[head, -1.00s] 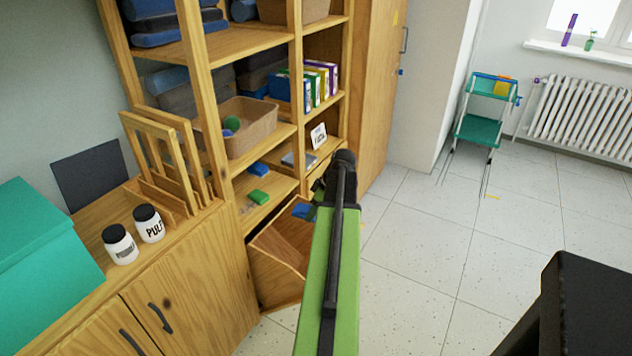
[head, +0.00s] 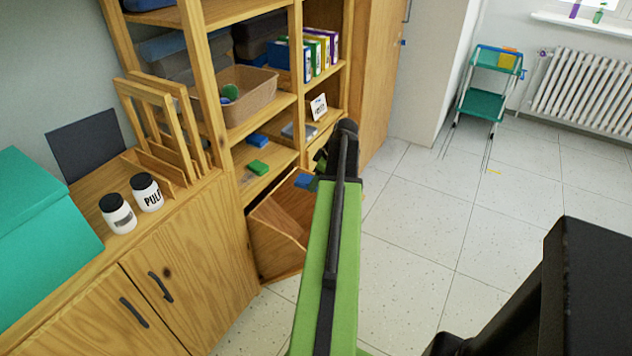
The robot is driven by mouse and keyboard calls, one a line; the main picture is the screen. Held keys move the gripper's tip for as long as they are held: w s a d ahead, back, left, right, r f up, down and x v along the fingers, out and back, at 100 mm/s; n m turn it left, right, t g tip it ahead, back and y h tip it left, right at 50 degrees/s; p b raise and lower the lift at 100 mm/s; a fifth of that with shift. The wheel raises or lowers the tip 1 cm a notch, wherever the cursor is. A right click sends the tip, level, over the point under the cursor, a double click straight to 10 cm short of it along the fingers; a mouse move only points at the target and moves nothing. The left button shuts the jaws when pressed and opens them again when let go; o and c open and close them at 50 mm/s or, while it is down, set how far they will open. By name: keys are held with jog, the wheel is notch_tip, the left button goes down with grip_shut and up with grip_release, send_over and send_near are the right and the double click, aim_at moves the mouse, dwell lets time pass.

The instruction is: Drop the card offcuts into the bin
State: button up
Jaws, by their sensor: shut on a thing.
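My gripper (head: 321,165), at the far end of my green and black arm, is shut on a small blue piece (head: 304,180), which looks like the card offcuts. The arm hides most of the jaws and part of the blue piece. The piece shows just left of the jaws, above the opening of a tilted-out wooden bin (head: 280,258) at the base of the shelf. The bin's right part is hidden behind my arm, and I cannot see what lies inside it.
The wooden shelf holds a basket (head: 248,98), upright books (head: 318,55), a green block (head: 258,167) and a blue block (head: 257,141). Two jars (head: 118,213) stand on the cabinet at left beside a teal box (head: 40,240). A trolley (head: 483,103) stands far back.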

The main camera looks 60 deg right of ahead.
jog(key=o, duration=1.4)
jog(key=shift+r, duration=0.15)
jog(key=shift+s+r+p, duration=0.1)
jog(key=shift+r+p, duration=0.25)
jog(key=shift+p, duration=0.1)
jog(key=p+v, duration=1.5)
jog(key=v, duration=0.1)
jog(key=shift+s+r, duration=0.1)
jog(key=shift+r, duration=0.2)
